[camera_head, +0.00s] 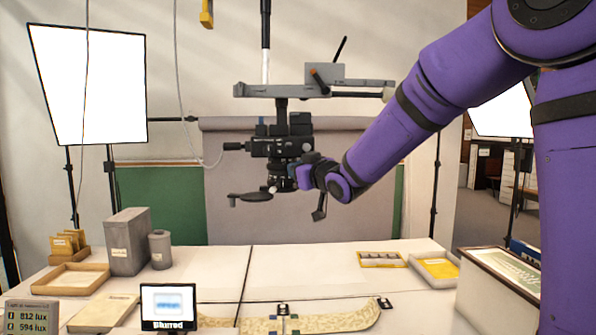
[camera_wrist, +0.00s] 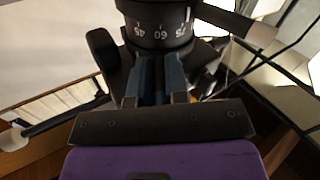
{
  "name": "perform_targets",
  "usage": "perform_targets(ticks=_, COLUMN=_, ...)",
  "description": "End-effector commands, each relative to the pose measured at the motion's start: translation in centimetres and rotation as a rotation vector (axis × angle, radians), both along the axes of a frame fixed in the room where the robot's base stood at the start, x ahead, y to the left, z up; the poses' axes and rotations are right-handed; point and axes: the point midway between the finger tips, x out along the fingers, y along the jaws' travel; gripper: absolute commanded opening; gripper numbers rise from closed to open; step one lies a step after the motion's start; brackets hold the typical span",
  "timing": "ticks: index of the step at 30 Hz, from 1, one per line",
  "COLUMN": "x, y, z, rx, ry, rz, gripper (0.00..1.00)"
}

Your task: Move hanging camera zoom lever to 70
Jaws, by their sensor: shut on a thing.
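The hanging camera (camera_head: 268,147) is a black body under a grey overhead mount, pointing down over the table. Its black lens ring (camera_wrist: 160,30) fills the top of the wrist view, with white marks reading 45, 60 and what looks like 75. My gripper (camera_head: 296,178) reaches the lens from the right. In the wrist view its blue fingers (camera_wrist: 160,62) are shut on a narrow dark piece that appears to be the zoom lever (camera_wrist: 159,72), just below the 60 mark. The fingers hide most of it. In the head view the lever cannot be made out.
Below, a white table (camera_head: 320,268) holds a long patterned strip (camera_head: 345,320), grey boxes (camera_head: 127,240), trays and a small screen reading "blurred" (camera_head: 168,307). A bright light panel (camera_head: 88,85) stands at left.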

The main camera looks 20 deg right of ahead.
Motion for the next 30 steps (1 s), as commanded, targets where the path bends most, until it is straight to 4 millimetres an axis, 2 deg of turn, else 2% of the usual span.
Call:
perform_targets(ticks=8, x=0.0, y=0.0, z=0.1, rx=0.0, ry=-0.002, rz=0.0, gripper=0.0)
perform_targets(ticks=9, x=0.0, y=0.0, z=0.1, rx=0.0, ry=-0.002, rz=0.0, gripper=0.21)
perform_targets(ticks=12, x=0.0, y=0.0, z=0.1, rx=0.0, ry=-0.002, rz=-0.001, gripper=0.4)
perform_targets(ticks=23, x=-0.4, y=-0.2, z=0.1, rx=0.0, ry=-0.002, rz=-0.001, gripper=0.4)
perform_targets(ticks=26, x=-1.5, y=-0.5, z=0.1, rx=-0.001, ry=-0.002, rz=-0.002, gripper=0.4)
perform_targets(ticks=30, x=-3.9, y=-1.2, z=0.2, rx=-0.001, ry=-0.003, rz=-0.002, gripper=0.4)
